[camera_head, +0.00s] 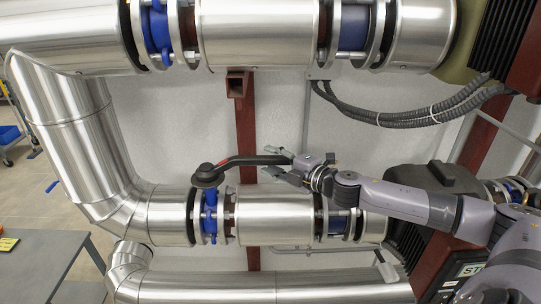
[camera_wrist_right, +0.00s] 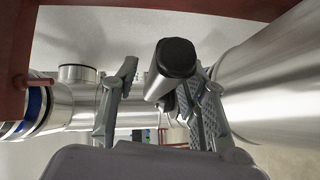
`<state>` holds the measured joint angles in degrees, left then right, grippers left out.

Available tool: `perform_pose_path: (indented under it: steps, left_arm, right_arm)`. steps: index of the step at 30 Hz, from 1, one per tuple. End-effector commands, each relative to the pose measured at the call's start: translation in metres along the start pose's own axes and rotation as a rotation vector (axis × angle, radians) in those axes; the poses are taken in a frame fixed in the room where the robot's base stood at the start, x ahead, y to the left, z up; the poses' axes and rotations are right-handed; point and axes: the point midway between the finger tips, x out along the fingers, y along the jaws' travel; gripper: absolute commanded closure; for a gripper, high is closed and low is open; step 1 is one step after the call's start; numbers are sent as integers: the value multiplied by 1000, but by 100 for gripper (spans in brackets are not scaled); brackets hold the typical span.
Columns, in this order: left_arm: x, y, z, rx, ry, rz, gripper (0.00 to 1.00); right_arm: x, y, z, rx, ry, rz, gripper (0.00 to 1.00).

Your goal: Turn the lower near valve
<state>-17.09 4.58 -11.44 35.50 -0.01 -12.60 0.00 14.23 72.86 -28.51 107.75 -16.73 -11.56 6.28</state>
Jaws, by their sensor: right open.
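The valve's black lever handle (camera_head: 240,161) extends to the right from a round hub (camera_head: 206,178) above the blue valve body (camera_head: 210,217) on the lower silver pipe. My right gripper (camera_head: 279,161) is at the free right end of the lever, with its fingers spread on either side. In the right wrist view the lever's rounded black end (camera_wrist_right: 178,57) shows between the open fingers of the gripper (camera_wrist_right: 163,88), closer to the right finger. I cannot tell whether a finger touches it. My left gripper is not in view.
A large silver pipe (camera_head: 260,35) runs above, with another blue valve (camera_head: 157,30). Black corrugated cables (camera_head: 410,117) hang at the upper right. A red-brown post (camera_head: 246,125) stands behind the lever. A grey table (camera_head: 40,262) is at the lower left.

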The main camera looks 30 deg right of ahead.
Motion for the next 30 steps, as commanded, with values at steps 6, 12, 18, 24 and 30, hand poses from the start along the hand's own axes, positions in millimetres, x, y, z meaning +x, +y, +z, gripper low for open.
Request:
perform_pose_path:
  steps: [6,12,18,24,30]
  left_arm:
    - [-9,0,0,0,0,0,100]
    - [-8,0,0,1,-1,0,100]
    - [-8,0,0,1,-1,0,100]
    - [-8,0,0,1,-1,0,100]
    - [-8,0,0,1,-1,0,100]
  right_arm:
    - [8,0,-3,-2,5,0,60]
    - [8,-1,-3,-3,5,-1,60]
    - [8,-1,-3,-3,5,-1,69]
    - [8,-1,-3,-3,5,-1,82]
    - [8,-1,-3,-2,5,-1,96]
